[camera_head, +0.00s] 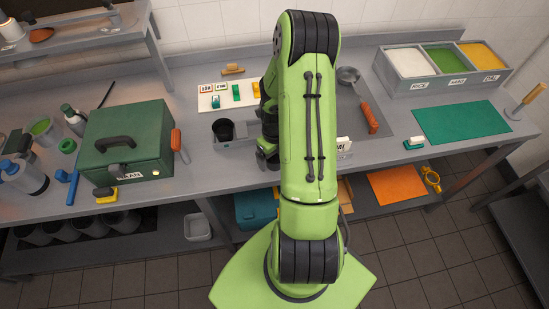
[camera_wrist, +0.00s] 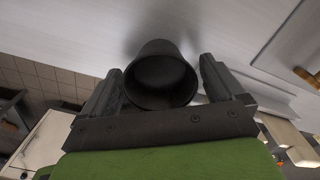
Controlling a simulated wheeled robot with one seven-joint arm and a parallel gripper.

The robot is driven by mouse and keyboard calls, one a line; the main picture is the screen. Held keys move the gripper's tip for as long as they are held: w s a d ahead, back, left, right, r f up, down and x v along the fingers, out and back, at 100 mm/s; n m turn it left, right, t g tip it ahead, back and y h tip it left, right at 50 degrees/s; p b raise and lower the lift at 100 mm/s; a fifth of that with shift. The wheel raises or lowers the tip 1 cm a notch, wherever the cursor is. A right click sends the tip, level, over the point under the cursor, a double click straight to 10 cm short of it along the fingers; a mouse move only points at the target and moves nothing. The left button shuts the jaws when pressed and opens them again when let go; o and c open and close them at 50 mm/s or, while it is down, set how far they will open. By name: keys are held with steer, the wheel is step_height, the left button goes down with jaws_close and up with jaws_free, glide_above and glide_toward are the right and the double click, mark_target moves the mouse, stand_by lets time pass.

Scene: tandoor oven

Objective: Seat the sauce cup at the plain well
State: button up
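In the wrist view, a black round sauce cup (camera_wrist: 160,78) sits centred between the two fingers of my gripper (camera_wrist: 162,72). The fingers lie close against both sides of the cup, and its open mouth faces the camera. In the head view, my gripper (camera_head: 266,152) is mostly behind my green arm, and the cup between the fingers is hidden there. Another black round cup or opening (camera_head: 223,129) shows at the left end of a low grey rack (camera_head: 240,133), left of my gripper. My arm covers the rack's middle, so I cannot make out the plain well.
A green box (camera_head: 126,142) stands left of the rack. A white board (camera_head: 225,100) with small coloured pieces lies behind it. A ladle (camera_head: 348,76) and an orange-handled tool (camera_head: 369,117) lie to the right. A three-part bin (camera_head: 442,88) stands at the back right.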

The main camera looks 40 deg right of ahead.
steer(key=c, duration=0.7)
steer(key=shift+r+p, duration=0.75)
steer(key=shift+r, duration=0.35)
steer(key=shift+c, duration=0.2)
